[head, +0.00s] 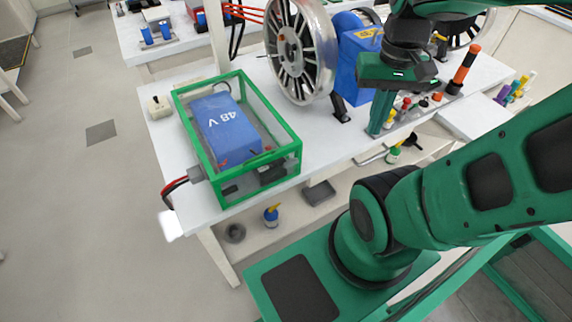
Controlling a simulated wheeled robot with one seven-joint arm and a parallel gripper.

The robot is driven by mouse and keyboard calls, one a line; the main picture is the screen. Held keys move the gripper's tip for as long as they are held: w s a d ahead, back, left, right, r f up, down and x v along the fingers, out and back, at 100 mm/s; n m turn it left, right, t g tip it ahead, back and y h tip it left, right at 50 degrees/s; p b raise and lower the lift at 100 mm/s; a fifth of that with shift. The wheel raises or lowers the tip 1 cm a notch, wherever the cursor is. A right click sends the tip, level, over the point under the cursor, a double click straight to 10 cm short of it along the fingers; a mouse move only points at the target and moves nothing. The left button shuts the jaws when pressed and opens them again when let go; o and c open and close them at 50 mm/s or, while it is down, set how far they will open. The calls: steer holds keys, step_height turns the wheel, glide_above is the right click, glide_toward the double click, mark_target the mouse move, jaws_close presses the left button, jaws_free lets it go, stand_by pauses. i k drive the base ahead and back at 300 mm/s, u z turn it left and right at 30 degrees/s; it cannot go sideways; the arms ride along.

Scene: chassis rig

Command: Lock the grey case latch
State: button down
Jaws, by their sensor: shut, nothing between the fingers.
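A clear case with a green frame (240,77) stands on the left part of the white table and holds a blue block (226,125) marked 48 V. A small grey block (196,174) sits at its near left corner, where red and black cables meet it. I cannot tell whether this is the latch or only a cable connector, nor whether any latch is locked. My gripper (376,130) points down over the table, right of the case and well apart from it. Its green fingers are shut and empty.
A large spoked wheel (301,50) and a blue motor-like housing (355,60) stand between the case and my gripper's side. Small coloured-handled tools (405,104) and an orange-black cylinder (463,69) lie to the right. A beige switch box (158,107) sits left of the case.

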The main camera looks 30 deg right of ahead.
mark_target(292, 161)
steer(key=u, duration=0.8)
steer(key=k, duration=2.35)
steer(key=z, duration=0.65)
steer(key=i, duration=1)
